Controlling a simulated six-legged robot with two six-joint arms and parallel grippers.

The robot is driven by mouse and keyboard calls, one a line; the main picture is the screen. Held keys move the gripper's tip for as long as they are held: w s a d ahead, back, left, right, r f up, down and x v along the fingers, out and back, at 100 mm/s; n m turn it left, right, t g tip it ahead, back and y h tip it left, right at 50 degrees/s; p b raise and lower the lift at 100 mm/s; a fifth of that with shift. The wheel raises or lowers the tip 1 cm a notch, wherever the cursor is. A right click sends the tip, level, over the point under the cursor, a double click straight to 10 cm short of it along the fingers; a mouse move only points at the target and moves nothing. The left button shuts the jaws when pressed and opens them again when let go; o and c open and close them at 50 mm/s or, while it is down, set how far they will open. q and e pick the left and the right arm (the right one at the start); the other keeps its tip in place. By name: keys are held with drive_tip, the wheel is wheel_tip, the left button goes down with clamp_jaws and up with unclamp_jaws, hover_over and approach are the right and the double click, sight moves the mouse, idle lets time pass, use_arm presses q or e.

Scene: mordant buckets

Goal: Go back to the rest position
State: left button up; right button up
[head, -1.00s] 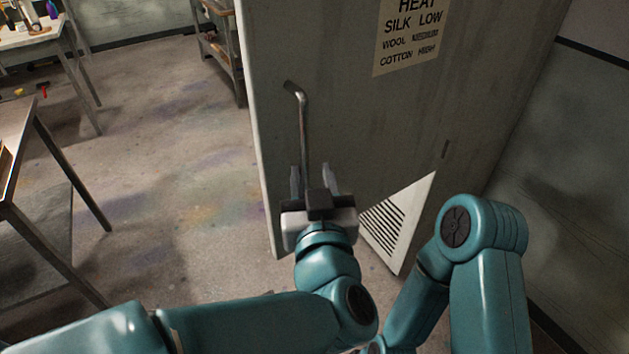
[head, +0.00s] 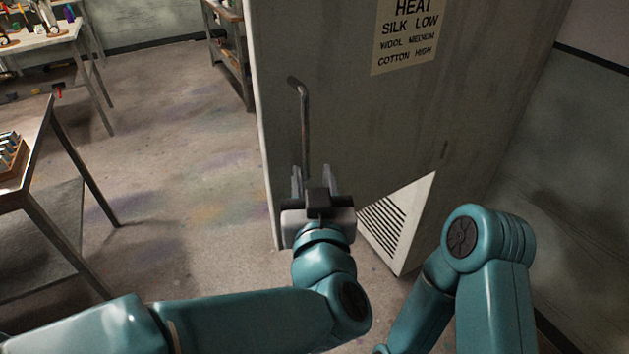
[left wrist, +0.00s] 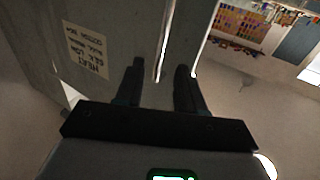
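My left gripper (head: 313,180) is in front of a tall grey panel (head: 350,130) with a bent metal handle (head: 304,130). Its two fingers are apart, with no object gripped. In the head view the handle's lower end runs down towards the gap between the fingers; whether it lies between them or beyond them I cannot tell. The left wrist view shows the spread fingers (left wrist: 160,85) and the bright handle bar (left wrist: 164,45) past them. My right arm is folded at the lower right, and its gripper is outside the views.
The panel carries a heat-setting sign (head: 408,35) and a pale louvred part (head: 400,222) low down. A table (head: 40,150) stands at the left, another table (head: 45,35) at the far left, and a shelf (head: 228,45) behind. The floor (head: 190,170) between is clear.

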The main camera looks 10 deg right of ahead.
use_arm(q)
drive_tip(key=shift+d, duration=0.1)
drive_tip(key=w+a+f+n+g+y, duration=0.1)
drive_tip(key=w+a+f+g+y, duration=0.2)
drive_tip(key=a+f, duration=0.45)
drive_tip(key=w+a+f+n+y, duration=0.1)
drive_tip(key=w+a+f+y, duration=0.1)
drive_tip(key=w+a+f, duration=0.5)
drive_tip(key=s+a+f+g, duration=0.3)
drive_tip(key=a+f, duration=0.6)
drive_tip(key=f, duration=0.4)
drive_tip(key=s+a+f+g+h, duration=0.1)
drive_tip(key=s+a+f+g, duration=0.15)
drive_tip(key=f, duration=0.35)
drive_tip(key=s+a+f+g+h, duration=0.1)
drive_tip(key=s+f, duration=0.3)
drive_tip(key=f, duration=0.1)
drive_tip(key=s+d+f+g+h, duration=0.2)
drive_tip(key=s+d+f+g, duration=0.1)
drive_tip(key=s, duration=0.7)
drive_tip(key=s+d+f+n+g+h, duration=0.1)
drive_tip(key=s+d+f+g+h, duration=0.2)
drive_tip(key=s, duration=0.6)
wheel_tip(320, 180, down, 2)
drive_tip(key=shift+s+d+f+g, duration=0.2)
drive_tip(key=shift+s+d+g, duration=0.15)
drive_tip(key=shift+g, duration=0.7)
